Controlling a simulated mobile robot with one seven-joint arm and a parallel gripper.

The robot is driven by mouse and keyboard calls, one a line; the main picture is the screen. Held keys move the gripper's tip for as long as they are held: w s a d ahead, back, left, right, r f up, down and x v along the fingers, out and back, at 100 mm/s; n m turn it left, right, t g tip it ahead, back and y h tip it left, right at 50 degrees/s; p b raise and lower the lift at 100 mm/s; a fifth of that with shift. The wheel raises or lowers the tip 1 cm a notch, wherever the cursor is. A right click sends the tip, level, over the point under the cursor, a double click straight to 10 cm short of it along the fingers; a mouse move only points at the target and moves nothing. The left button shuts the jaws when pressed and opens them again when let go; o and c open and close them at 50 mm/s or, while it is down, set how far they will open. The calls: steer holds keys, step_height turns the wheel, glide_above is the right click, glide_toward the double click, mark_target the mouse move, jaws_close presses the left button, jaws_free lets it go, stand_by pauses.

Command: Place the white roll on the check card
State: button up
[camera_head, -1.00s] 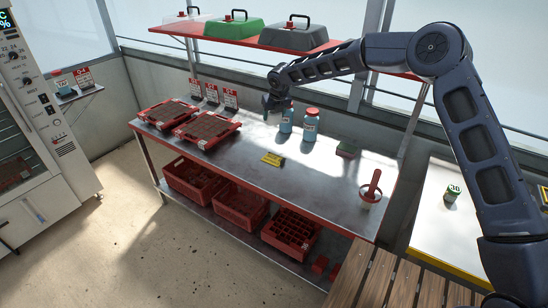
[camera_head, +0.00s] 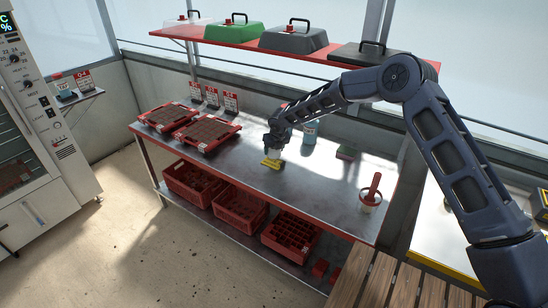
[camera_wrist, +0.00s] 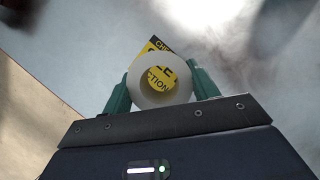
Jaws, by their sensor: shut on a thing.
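The white roll (camera_wrist: 160,102) shows end-on in the wrist view as a pale ring with an open hole. My gripper (camera_wrist: 161,82) is shut on it, with one green finger at each side. The yellow check card (camera_wrist: 156,47) with black print lies below the roll and shows through its hole and above its rim. In the head view my gripper (camera_head: 271,149) is right over the yellow card (camera_head: 272,163) on the metal bench. The roll cannot be made out there. Whether it touches the card cannot be told.
Two red seed trays (camera_head: 206,132) sit left on the bench (camera_head: 310,190). A blue bottle (camera_head: 310,132) stands behind my gripper, another mostly hidden by the arm. A green-topped block (camera_head: 347,152) and a red-handled tool in a pot (camera_head: 371,192) stand right.

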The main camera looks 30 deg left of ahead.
mark_target(274, 155)
steer(key=shift+f, duration=2.15)
steer(key=shift+f, duration=0.15)
steer(key=o, duration=1)
steer(key=shift+r, duration=0.45)
steer(key=v, duration=1.1)
steer(key=shift+s+d+r, duration=0.1)
steer(key=shift+d+r, duration=0.05)
steer(key=shift+r, duration=0.05)
